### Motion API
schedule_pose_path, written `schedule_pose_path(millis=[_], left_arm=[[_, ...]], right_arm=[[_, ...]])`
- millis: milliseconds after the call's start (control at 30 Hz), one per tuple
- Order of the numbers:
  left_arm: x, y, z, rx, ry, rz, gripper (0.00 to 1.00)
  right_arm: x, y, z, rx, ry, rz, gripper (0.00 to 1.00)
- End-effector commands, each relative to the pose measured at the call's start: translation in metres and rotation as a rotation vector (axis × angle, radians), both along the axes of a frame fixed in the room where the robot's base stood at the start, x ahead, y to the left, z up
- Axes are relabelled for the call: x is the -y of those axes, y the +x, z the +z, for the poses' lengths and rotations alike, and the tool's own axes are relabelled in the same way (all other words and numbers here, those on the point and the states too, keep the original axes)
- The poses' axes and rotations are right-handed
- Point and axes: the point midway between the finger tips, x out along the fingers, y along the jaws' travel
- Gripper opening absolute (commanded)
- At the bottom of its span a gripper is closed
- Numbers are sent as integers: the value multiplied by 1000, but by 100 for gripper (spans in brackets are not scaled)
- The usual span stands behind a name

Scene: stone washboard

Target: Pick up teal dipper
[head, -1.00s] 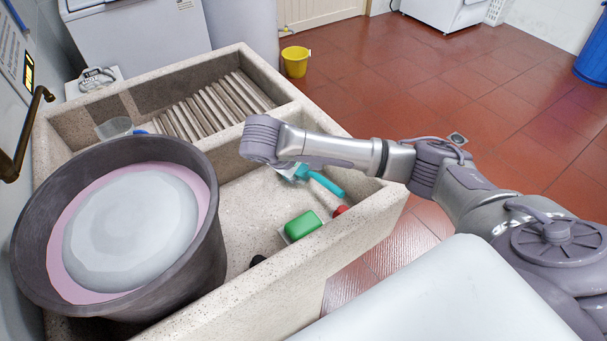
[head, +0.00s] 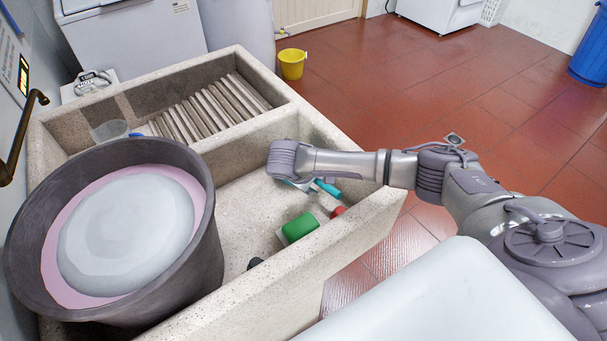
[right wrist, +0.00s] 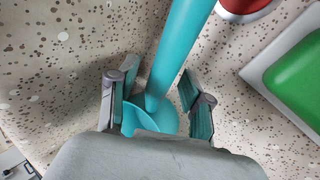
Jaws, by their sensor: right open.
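The teal dipper (head: 328,187) lies in the right-hand basin of the stone washboard (head: 225,205). In the head view my right wrist hides part of it, and a bit of its teal handle shows. In the right wrist view its handle (right wrist: 183,45) runs up from a rounded teal part at the bottom. My right gripper (head: 292,181) is low over the dipper. Its fingers (right wrist: 160,100) are open, one on each side of the handle, with gaps showing. The lower part of the dipper is hidden by my gripper body. My left gripper is out of view.
A green block (head: 299,228) and a red object (head: 338,211) lie near the basin's front wall. A large dark bucket (head: 215,245) stands at the left. The ribbed washboard (head: 205,110) is behind. A clear scoop (head: 109,130) lies at the back left.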

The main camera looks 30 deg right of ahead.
Motion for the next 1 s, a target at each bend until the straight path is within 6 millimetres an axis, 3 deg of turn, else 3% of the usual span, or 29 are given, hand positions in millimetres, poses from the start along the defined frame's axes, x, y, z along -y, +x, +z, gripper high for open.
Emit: schedule_pose_path(millis=[100,400,800,1000], left_arm=[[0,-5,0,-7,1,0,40],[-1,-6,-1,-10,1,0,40],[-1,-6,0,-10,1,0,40],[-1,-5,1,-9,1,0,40]], right_arm=[[0,0,0,0,0,0,46],[0,0,0,0,0,0,0],[-1,0,2,1,0,0,0],[-1,1,16,3,2,-1,0]])
